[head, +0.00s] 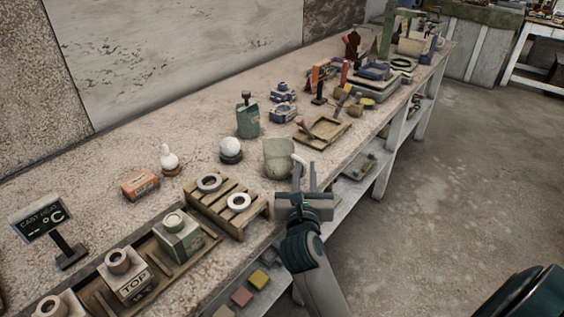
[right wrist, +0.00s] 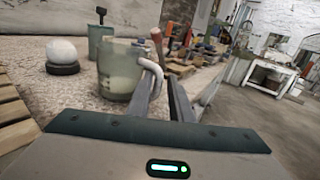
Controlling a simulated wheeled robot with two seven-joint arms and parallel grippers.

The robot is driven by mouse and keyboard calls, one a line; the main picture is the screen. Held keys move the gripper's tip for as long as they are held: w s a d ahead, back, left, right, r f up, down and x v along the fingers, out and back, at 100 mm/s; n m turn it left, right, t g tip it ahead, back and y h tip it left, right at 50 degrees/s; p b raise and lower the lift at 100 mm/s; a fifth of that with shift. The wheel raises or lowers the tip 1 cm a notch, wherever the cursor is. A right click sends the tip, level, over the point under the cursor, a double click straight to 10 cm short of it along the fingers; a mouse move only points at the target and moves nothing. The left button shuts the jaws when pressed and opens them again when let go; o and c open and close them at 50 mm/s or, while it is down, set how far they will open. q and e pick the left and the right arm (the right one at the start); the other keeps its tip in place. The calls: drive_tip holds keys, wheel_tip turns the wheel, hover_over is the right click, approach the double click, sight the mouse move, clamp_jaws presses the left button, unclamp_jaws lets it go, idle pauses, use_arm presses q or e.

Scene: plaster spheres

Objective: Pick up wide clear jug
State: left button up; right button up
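The wide clear jug (head: 278,158) is a greenish see-through vessel with a pale curved handle. It stands upright near the front edge of the long bench. In the right wrist view the jug (right wrist: 117,72) is just beyond the fingers, left of centre, with a pale filling low inside. My right gripper (head: 304,172) is at the jug's handle side, over the bench edge. Its two fingers (right wrist: 162,92) are apart, with the handle at or between their tips; I cannot tell whether they touch it. My left gripper is not in view.
A white sphere on a dark ring (head: 231,149) and a green container (head: 247,118) stand left of the jug. A wooden pallet with rings (head: 225,205) is nearer. A wooden tray (head: 323,131) lies beyond the jug. Open floor is at right.

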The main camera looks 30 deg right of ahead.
drive_tip(key=shift+w, duration=0.1)
drive_tip(key=shift+p+x, duration=0.35)
drive_tip(key=shift+x, duration=2.2)
drive_tip(key=shift+a+f, duration=0.1)
drive_tip(key=shift+c, duration=0.2)
clamp_jaws()
